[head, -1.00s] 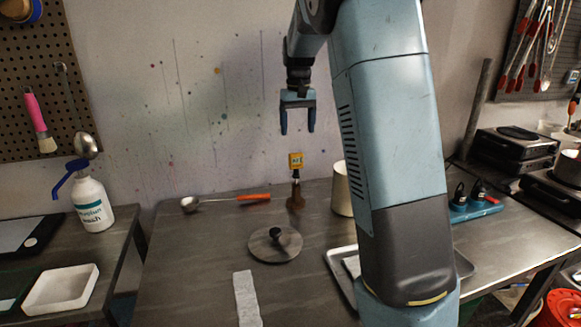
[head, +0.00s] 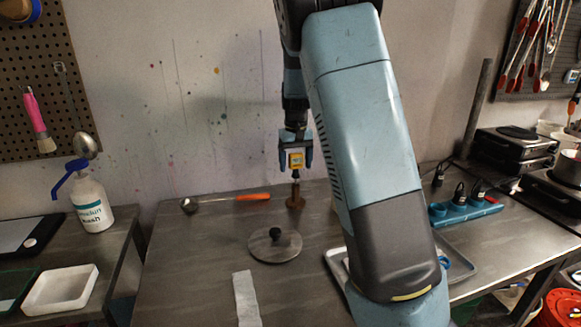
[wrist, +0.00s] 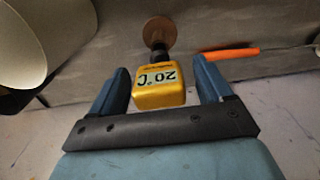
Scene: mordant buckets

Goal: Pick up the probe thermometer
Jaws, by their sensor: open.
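The probe thermometer (head: 296,160) has a yellow head with a display and stands upright in a small round brown holder (head: 295,201) near the back of the table. In the wrist view, the yellow head (wrist: 158,88) shows its display, reading about 20 °C. My gripper (head: 296,158) is open, pointing down, with its two blue fingers on either side of the yellow head. In the wrist view, my gripper (wrist: 163,85) shows gaps between the head and both fingers. The probe's stem is mostly hidden behind the head in the wrist view.
A ladle with an orange handle (head: 252,196) lies left of the holder. A round lid with a black knob (head: 275,246) lies in front. A pale cylindrical container (wrist: 22,45) stands close by, mostly hidden behind my arm in the head view. A metal tray (head: 458,265) lies right.

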